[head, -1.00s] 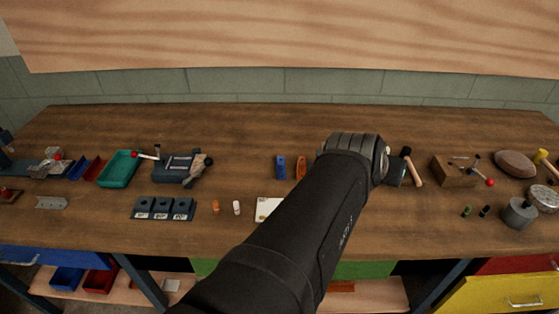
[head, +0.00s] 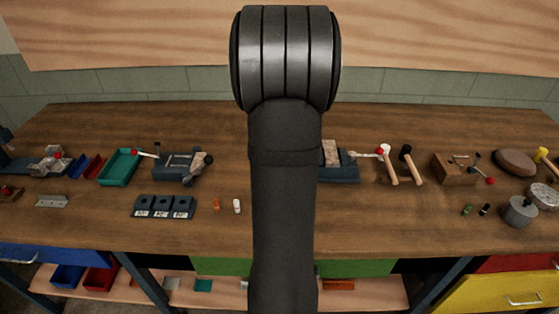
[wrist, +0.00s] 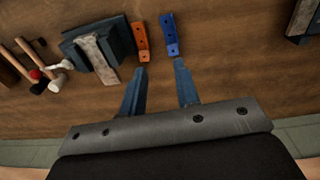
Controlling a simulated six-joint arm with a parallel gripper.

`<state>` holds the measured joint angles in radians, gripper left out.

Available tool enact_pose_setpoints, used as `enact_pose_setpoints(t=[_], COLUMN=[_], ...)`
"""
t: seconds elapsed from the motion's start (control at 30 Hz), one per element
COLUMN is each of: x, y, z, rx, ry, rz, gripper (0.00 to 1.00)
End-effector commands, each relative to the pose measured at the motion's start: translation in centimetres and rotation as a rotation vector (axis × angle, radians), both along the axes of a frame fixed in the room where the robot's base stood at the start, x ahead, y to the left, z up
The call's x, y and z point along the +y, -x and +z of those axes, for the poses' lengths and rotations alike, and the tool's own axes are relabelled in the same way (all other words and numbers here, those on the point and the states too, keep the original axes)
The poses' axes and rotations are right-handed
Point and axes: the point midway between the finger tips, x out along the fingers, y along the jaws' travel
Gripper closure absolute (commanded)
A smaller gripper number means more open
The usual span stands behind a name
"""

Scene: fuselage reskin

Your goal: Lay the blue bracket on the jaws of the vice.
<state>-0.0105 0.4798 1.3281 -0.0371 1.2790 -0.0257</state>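The blue bracket (wrist: 169,35) lies flat on the bench in the wrist view, just beyond my gripper's fingertips. My gripper (wrist: 160,67) is open and empty, its two fingers apart and pointing towards the blue bracket and an orange bracket (wrist: 142,42) beside it. In the head view my arm hides both brackets and the fingers. Two dark blue-grey, vice-like fixtures show in the head view: one left of my arm (head: 180,167), one partly hidden right of it (head: 340,173). I cannot tell for certain which is the vice. The right-hand one also shows in the wrist view (wrist: 78,44).
A teal tray (head: 121,168) and a row of dark labelled blocks (head: 163,207) are on the left. Small orange and white pieces (head: 237,206) stand near the front. Bare bench lies between the left fixture and my arm.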

Motion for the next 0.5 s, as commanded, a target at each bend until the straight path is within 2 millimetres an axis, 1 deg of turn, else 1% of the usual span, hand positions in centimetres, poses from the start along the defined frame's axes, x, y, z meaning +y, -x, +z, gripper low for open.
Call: enact_pose_setpoints(t=[0.03, 0.1, 0.17, 0.27, 0.5], x=[1.2, 2.2, 2.6, 2.7, 2.6], y=[-0.3, -0.5, -0.5, -0.5, -0.4], z=[-0.3, -0.5, -0.8, -2.0, -7.2], rx=[0.024, 0.045, 0.056, 0.061, 0.062], ry=[-0.013, -0.027, -0.033, -0.035, -0.034], rz=[0.016, 0.029, 0.034, 0.036, 0.034], gripper=[0.71, 0.71, 0.71, 0.71, 0.71])
